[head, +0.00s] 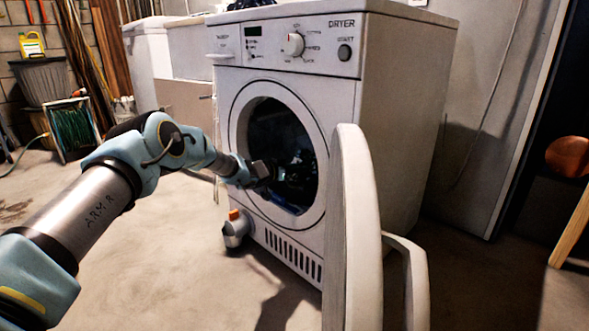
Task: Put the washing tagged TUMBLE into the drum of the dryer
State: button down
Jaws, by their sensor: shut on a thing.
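The white dryer (403,110) stands ahead, with DRYER printed on its panel. Its round door (352,235) is swung open toward me. The drum (272,122) is dark inside. My arm reaches from the left and my gripper (268,172) is at the drum opening, shut on dark washing (297,178). The washing is at the opening or just inside; its outline blends into the shadow. No TUMBLE tag can be read. The fingertips are small and partly lost in the dark.
The open door stands close on the right of the opening. A small grey and orange object (236,230) is by the dryer's lower left front. A green hose reel (72,128) and a grey bin (40,82) stand at the back left. The floor at front left is clear.

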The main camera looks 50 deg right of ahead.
jog(key=shift+d+f, duration=0.2)
jog(key=shift+f, duration=0.1)
jog(key=c, duration=0.7)
grip_release()
jog(key=shift+o, duration=0.2)
jog(key=shift+a, duration=0.1)
jog(key=p+v, duration=0.4)
jog(key=v, duration=0.6)
jog(key=shift+a, duration=0.3)
jog(key=shift+r, duration=0.1)
